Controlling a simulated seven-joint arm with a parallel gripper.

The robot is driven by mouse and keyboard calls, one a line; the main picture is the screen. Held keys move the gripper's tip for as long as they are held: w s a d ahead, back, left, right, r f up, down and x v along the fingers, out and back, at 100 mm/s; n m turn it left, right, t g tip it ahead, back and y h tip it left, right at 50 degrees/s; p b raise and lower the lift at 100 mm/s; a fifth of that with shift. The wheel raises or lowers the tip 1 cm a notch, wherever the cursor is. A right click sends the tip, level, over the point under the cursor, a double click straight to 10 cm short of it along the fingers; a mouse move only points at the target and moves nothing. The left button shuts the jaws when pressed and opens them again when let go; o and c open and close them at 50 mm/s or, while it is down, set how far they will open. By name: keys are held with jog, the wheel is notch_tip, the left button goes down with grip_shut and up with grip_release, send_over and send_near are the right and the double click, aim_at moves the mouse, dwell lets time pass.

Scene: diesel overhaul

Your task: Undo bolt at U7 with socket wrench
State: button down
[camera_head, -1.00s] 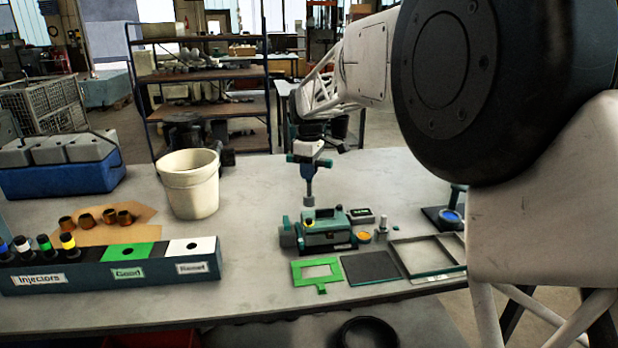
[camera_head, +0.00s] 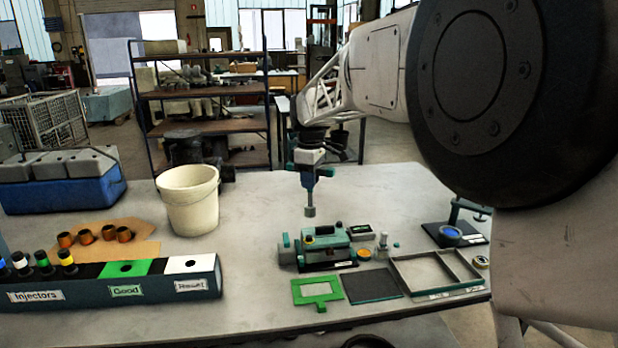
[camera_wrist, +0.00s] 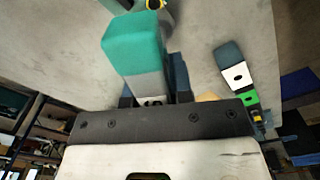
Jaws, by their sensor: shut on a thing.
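My gripper (camera_head: 311,172) is shut on the socket wrench (camera_head: 310,198), which hangs upright with its grey socket downward. In the wrist view the wrench's teal and grey body (camera_wrist: 136,48) sits between the dark fingers. The socket end is above the fixture's back left part in the head view, with a visible gap. I cannot read a U7 mark, and the bolt cannot be made out.
Near the fixture lie a green frame (camera_head: 317,293), a dark mat (camera_head: 371,287) and a divided tray (camera_head: 395,263). A small upright metal part (camera_head: 383,241) stands to its right. A cream bucket (camera_head: 188,205) and the injector rack (camera_head: 110,284) are left. The bench between bucket and fixture is clear.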

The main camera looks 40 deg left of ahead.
jog(key=s+d, duration=0.3)
jog(key=d, duration=0.1)
jog(key=shift+s, duration=0.4)
jog(key=shift+w, duration=0.1)
